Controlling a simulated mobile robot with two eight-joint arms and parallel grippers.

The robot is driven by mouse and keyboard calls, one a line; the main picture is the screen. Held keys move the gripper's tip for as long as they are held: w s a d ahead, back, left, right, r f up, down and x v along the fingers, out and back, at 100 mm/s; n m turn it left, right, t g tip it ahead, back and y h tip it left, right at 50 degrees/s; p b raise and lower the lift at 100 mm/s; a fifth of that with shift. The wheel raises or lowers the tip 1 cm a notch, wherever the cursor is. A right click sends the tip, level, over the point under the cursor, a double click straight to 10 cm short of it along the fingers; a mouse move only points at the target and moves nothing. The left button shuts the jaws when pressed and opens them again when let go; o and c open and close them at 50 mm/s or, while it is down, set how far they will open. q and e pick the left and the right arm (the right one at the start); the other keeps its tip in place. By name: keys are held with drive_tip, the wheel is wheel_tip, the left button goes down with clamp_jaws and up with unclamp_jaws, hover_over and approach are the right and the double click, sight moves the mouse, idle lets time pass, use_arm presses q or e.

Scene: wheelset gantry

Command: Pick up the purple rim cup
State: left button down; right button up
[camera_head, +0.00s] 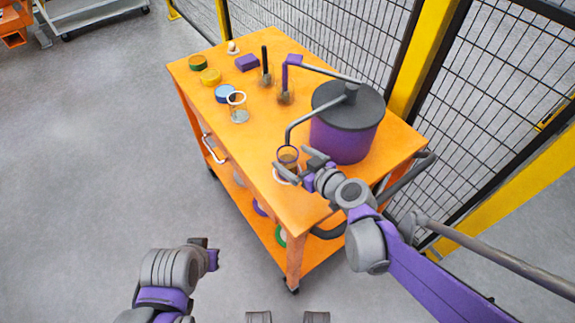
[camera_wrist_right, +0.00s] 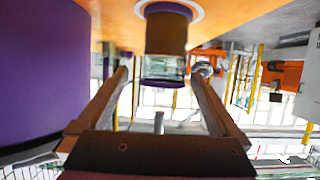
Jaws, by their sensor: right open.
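The purple rim cup (camera_head: 288,154) stands near the front of the orange cart top on a white ring (camera_head: 284,178). It looks clear with a brownish lower part. My right gripper (camera_head: 293,167) is beside it, open, with its fingers reaching towards the cup. In the right wrist view, which looks upside down, the cup (camera_wrist_right: 165,38) shows between the two spread fingers (camera_wrist_right: 163,75), rim downwards. I cannot tell how deep it sits between them. My left gripper (camera_head: 212,256) is low, off the cart's left side; its jaws are unclear.
A large purple pot (camera_head: 342,138) with a grey lid stands right behind the cup, its bent grey pipe ending above it. A white rim cup (camera_head: 237,107), a blue tin (camera_head: 226,93), a yellow tin (camera_head: 210,76) and a purple block (camera_head: 247,62) stand farther back. The cart's front left is clear.

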sight(281, 151)
drive_tip(key=x, duration=0.5)
drive_tip(key=shift+w+a, duration=0.2)
drive_tip(key=shift+a, duration=0.15)
drive_tip(key=shift+c, duration=0.2)
drive_tip(key=shift+r, duration=0.1)
drive_tip(key=c, duration=1.5)
